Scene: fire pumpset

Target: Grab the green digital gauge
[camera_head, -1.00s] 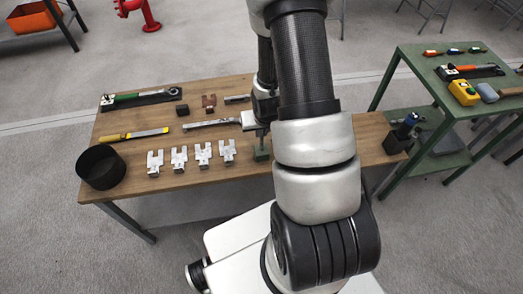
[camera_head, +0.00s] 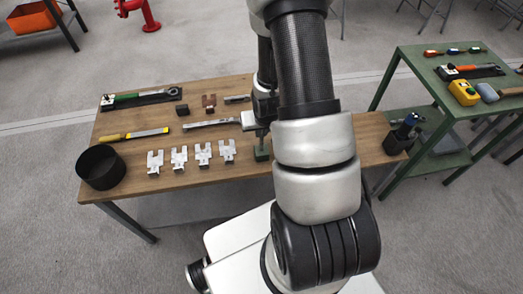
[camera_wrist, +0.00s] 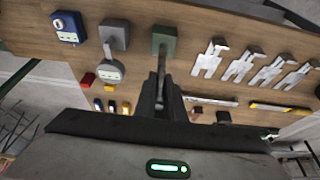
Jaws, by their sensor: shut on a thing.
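A small green block-like piece (camera_head: 261,152) stands near the table's front edge, just left of my arm. It also shows in the wrist view (camera_wrist: 164,40), straight beyond my fingers. I cannot tell whether it is the green digital gauge itself or a stand under it; no display shows. My gripper (camera_head: 262,132) is right above it, pointing down, partly hidden by my arm. In the wrist view my fingers (camera_wrist: 162,72) are close together on a narrow part in line with the green piece. Their exact contact is hard to see.
A grey gauge (camera_wrist: 110,72) by a grey block and a blue gauge (camera_wrist: 68,27) stand beside the green piece. Several silver forked parts (camera_head: 180,157) and a black round bin (camera_head: 100,167) lie left on the wooden table (camera_head: 225,178). A green table (camera_head: 425,75) stands right.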

